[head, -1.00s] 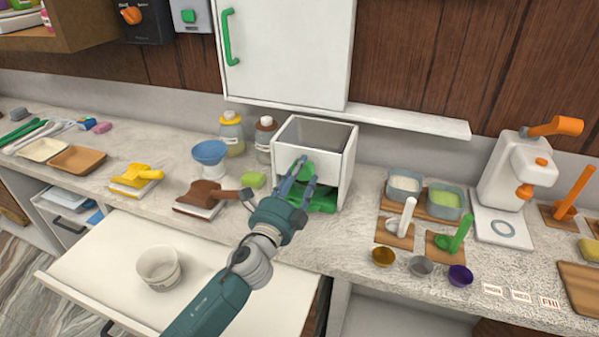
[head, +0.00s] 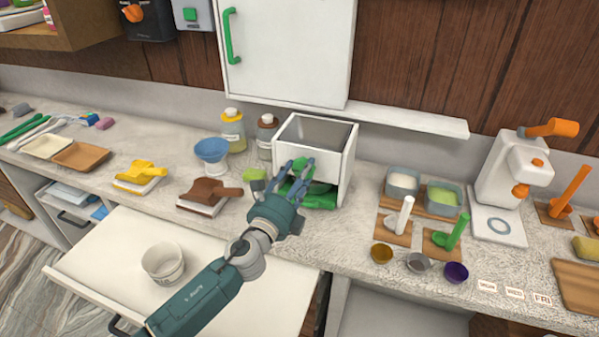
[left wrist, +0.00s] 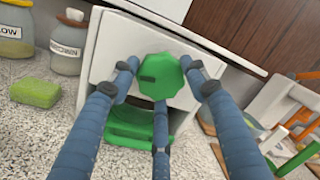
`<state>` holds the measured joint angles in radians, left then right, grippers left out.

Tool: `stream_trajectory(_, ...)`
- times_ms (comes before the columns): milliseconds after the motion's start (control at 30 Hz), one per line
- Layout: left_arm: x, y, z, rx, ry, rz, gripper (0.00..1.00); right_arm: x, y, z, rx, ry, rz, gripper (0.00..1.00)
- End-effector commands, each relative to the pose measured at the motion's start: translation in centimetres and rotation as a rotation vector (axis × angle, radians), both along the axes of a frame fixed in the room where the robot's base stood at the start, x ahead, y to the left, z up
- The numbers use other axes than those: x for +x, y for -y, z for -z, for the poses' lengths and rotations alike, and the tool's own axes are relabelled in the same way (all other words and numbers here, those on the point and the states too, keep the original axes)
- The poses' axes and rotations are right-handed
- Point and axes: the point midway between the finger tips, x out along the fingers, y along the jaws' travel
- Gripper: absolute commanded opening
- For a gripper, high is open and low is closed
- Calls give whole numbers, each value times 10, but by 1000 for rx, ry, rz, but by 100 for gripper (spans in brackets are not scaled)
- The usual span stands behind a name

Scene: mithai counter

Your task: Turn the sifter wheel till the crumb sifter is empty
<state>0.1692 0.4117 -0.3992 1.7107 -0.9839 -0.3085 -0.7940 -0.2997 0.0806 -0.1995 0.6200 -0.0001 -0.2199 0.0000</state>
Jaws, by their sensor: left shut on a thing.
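The crumb sifter (head: 345,160) is a white box with an open grey top, standing on the counter against the back wall. Its green wheel (left wrist: 160,76) is on the front face and shows clearly in the left wrist view. A green tray (left wrist: 132,135) sits in the opening below the wheel. My left gripper (head: 298,175) is at the sifter's front, its fingers closed around the wheel's rim, hiding much of it in the head view. The inside of the sifter looks bare grey where visible; its bottom is hidden. My right gripper is not in view.
A green sponge (left wrist: 35,92) and two capped bottles (head: 233,132) stand left of the sifter. Grey tubs (head: 402,183) and small bowls are to its right. An open drawer (head: 110,247) with a white cup (head: 163,263) juts out at the front left.

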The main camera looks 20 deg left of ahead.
Motion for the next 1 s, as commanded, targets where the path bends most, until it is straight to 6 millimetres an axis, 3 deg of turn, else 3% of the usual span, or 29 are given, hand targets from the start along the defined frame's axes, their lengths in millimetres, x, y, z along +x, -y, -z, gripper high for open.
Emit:
stream_trajectory(333,-1,5,3,-1,-4,11,20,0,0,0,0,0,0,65)
stream_trajectory(367,-1,5,3,-1,-4,11,52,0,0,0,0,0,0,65)
stream_trajectory(433,-1,5,3,-1,-3,10,64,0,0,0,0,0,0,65)
stream_trajectory(767,-3,1,3,0,-4,4,64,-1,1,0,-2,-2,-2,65)
stream_trajectory(1000,-38,-2,7,0,-7,4,64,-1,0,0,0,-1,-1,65)
